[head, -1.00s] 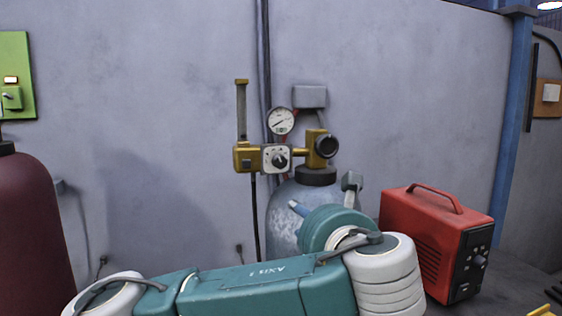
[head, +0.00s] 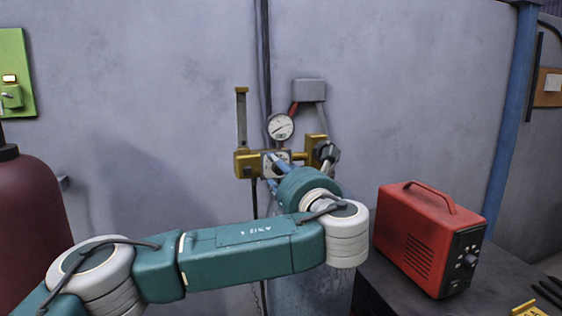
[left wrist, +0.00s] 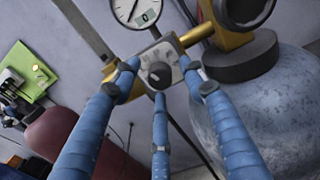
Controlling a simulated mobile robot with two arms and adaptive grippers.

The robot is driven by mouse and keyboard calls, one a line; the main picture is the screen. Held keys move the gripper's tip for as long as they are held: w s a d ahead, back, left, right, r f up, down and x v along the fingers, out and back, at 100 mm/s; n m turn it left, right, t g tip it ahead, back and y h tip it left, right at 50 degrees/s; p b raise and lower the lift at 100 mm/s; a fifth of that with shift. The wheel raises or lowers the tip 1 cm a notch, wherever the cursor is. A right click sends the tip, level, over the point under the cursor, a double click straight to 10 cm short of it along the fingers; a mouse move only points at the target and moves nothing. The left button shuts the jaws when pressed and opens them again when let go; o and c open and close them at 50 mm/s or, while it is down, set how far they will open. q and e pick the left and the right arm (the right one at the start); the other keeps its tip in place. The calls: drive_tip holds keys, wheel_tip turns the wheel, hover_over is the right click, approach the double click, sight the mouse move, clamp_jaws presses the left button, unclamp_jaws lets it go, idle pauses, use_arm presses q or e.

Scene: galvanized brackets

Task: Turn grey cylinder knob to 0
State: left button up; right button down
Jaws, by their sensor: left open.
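The dark round knob (left wrist: 158,75) sits on a white dial plate (left wrist: 150,62) on the brass regulator (head: 243,161) of the grey cylinder (head: 305,292). The cylinder also shows in the left wrist view (left wrist: 275,110). My left gripper (left wrist: 159,78) is open, its three blue fingers spread around the knob with the lower one just beneath it. Contact cannot be told. In the head view my left gripper (head: 277,163) covers most of the plate and hides the knob. The dial marks are too small to read. My right gripper is not in view.
A round gauge (head: 281,127) stands just above the plate. A dark round valve part (left wrist: 246,8) is close by on the right. A red box (head: 418,235) stands on the dark table at right. A dark red cylinder (head: 30,235) stands at left.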

use_arm(q)
drive_tip(key=shift+w, duration=0.3)
drive_tip(key=shift+a, duration=0.1)
clamp_jaws()
drive_tip(key=shift+f, duration=0.1)
drive_tip(key=shift+f, duration=0.1)
drive_tip(key=shift+b, duration=0.3)
